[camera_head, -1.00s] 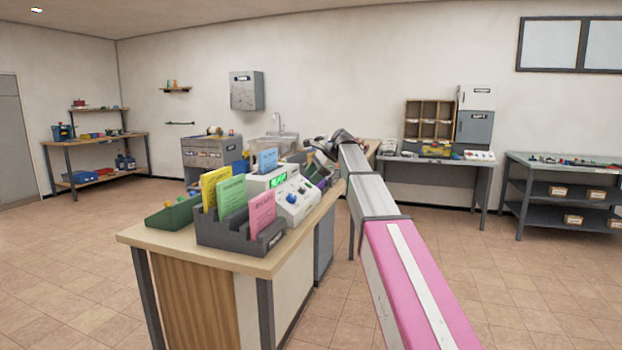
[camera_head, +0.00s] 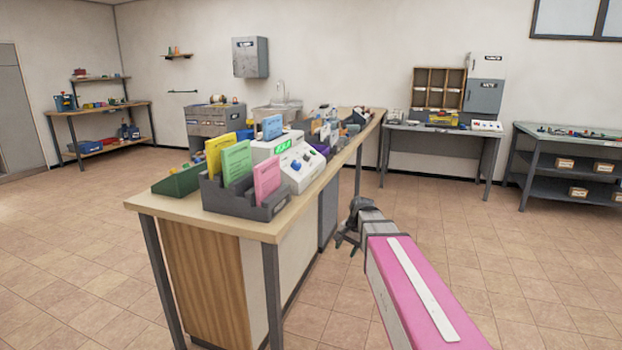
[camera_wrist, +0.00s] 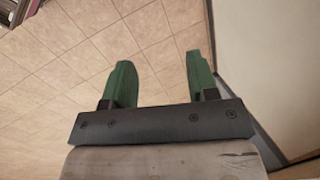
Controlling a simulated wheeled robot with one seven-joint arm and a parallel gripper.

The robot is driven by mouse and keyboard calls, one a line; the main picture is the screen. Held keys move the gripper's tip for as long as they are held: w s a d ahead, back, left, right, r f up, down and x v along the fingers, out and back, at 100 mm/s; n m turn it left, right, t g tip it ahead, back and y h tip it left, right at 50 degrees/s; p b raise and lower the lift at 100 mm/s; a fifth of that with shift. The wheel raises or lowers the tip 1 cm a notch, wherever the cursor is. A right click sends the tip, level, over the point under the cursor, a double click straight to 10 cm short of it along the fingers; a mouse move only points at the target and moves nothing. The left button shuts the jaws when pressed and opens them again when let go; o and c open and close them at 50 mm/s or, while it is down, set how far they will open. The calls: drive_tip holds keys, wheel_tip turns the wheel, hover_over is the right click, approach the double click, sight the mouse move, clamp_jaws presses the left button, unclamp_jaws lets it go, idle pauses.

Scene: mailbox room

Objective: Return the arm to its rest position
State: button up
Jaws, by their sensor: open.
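My gripper (camera_head: 346,238) is low beside the right side of the wooden-topped counter (camera_head: 245,225), over the tiled floor and apart from the counter top. In the wrist view my gripper (camera_wrist: 158,82) shows two green fingers spread apart, with only floor tiles between them. It is open and empty. My pink and grey arm reaches in from the bottom right of the head view.
The counter bears a grey card holder (camera_head: 245,201), a white device with a green display (camera_head: 290,160) and a green tray (camera_head: 179,180). A desk (camera_head: 440,130) and shelf table (camera_head: 565,135) stand behind. Open floor lies right of the counter.

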drive_tip(key=s+d+f+n+h, duration=0.1)
drive_tip(key=s+d+f+n, duration=0.2)
drive_tip(key=s+f, duration=0.3)
drive_tip(key=s+d+f+n+h, duration=0.2)
drive_tip(key=s+f, duration=0.4)
drive_tip(key=s, duration=0.4)
drive_tip(key=shift+s+d+n+g, duration=0.2)
drive_tip(key=shift+d+n+g, duration=0.2)
drive_tip(key=shift+d+n, duration=0.2)
drive_tip(key=shift+o, duration=0.4)
